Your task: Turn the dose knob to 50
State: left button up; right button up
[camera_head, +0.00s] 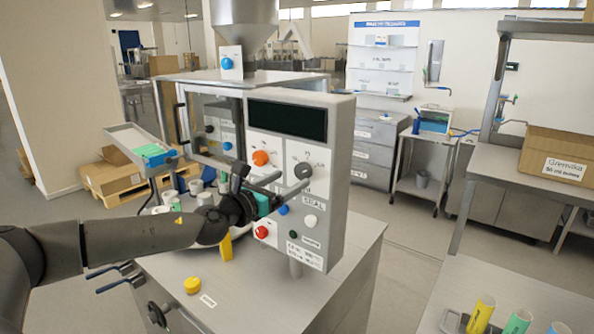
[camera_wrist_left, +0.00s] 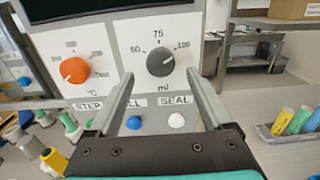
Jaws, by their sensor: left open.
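The dose knob (camera_head: 303,171) is a dark grey round knob on the upright control panel, right of an orange knob. In the left wrist view the dose knob (camera_wrist_left: 161,61) has the marks 50, 75 and 100 around it and "ml" below. Its exact pointer setting is too small to tell. My left gripper (camera_head: 290,180) is open in front of the panel; its two fingers point at the dose knob. In the wrist view the left gripper (camera_wrist_left: 161,76) has one finger on each side of the knob, apart from it. My right gripper is not in view.
The orange temperature knob (camera_wrist_left: 75,70) is close on the left. A blue button (camera_wrist_left: 133,123) and a white button (camera_wrist_left: 177,120) sit below. A red button (camera_head: 262,232) is lower on the panel. A dark display (camera_head: 287,119) is above. Free floor lies right of the machine.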

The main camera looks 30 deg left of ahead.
aim_at(301, 174)
pick_arm(q)
jog(key=shift+w+d+p, duration=0.2)
jog(key=shift+w+p, duration=0.15)
jog(key=shift+w, duration=1.65)
grip_shut()
